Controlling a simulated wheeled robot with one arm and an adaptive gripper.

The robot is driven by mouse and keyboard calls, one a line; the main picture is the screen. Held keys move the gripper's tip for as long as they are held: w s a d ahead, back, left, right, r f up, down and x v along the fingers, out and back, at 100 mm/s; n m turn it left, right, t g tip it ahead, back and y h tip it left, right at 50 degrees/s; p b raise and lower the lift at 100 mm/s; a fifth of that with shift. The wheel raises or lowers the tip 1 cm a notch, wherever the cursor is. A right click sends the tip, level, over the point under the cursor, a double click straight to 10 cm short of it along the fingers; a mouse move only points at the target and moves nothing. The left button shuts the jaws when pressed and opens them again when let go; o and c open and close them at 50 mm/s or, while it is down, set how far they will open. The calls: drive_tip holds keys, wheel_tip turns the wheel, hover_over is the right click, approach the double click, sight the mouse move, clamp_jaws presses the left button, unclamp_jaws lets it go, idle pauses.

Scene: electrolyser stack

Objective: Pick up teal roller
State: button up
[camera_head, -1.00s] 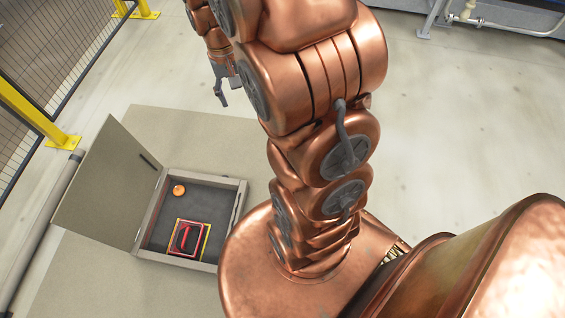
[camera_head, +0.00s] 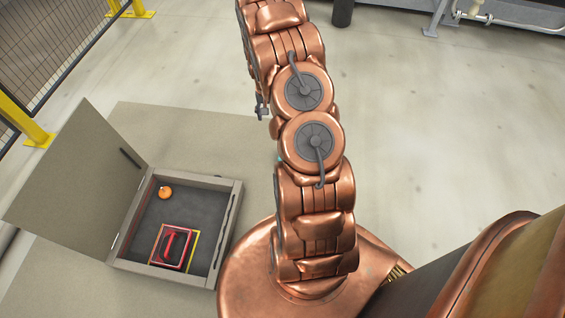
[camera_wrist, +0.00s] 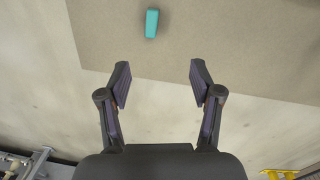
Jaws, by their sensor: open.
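The teal roller (camera_wrist: 152,23) is a small teal block-like shape lying on the beige mat (camera_wrist: 220,40) near the top of the wrist view. In the head view it is almost wholly hidden behind my arm; only a faint teal speck shows at the arm's left edge. My gripper (camera_wrist: 160,75) is open and empty in the wrist view, its two dark fingers apart. The roller lies beyond the fingertips and slightly left of the middle between them, not touching them. In the head view my gripper (camera_head: 261,107) shows small and partly hidden beside the arm.
An open box (camera_head: 228,215) with its lid (camera_head: 75,180) raised stands on the mat at the left. It holds an orange ball (camera_head: 165,192) and a red-handled item in a yellow-and-red frame (camera_head: 172,245). A yellow-posted fence (camera_head: 50,50) stands at upper left. Floor at right is clear.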

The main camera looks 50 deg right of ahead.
drive_tip(key=d+f+b, duration=0.2)
drive_tip(key=f, duration=0.6)
drive_tip(key=s+d+f+m+b, duration=0.1)
drive_tip(key=d+f+b, duration=0.1)
drive_tip(key=f, duration=0.6)
drive_tip(key=d+f+m+b, duration=0.1)
drive_tip(key=f+b, duration=0.3)
drive_tip(key=f, duration=0.5)
drive_tip(key=shift+s+d+t, duration=0.3)
drive_tip(key=shift+d+t, duration=0.1)
drive_tip(key=shift+d, duration=0.1)
drive_tip(key=shift+w+f+b, duration=0.1)
drive_tip(key=shift+f+b, duration=0.5)
drive_tip(key=shift+f, duration=1)
drive_tip(key=f+b, duration=0.2)
drive_tip(key=f, duration=0.1)
drive_tip(key=f+b, duration=0.1)
drive_tip(key=f, duration=0.1)
drive_tip(key=shift+w+a, duration=0.15)
drive_tip(key=shift+a, duration=0.1)
drive_tip(key=shift+r, duration=0.1)
clamp_jaws()
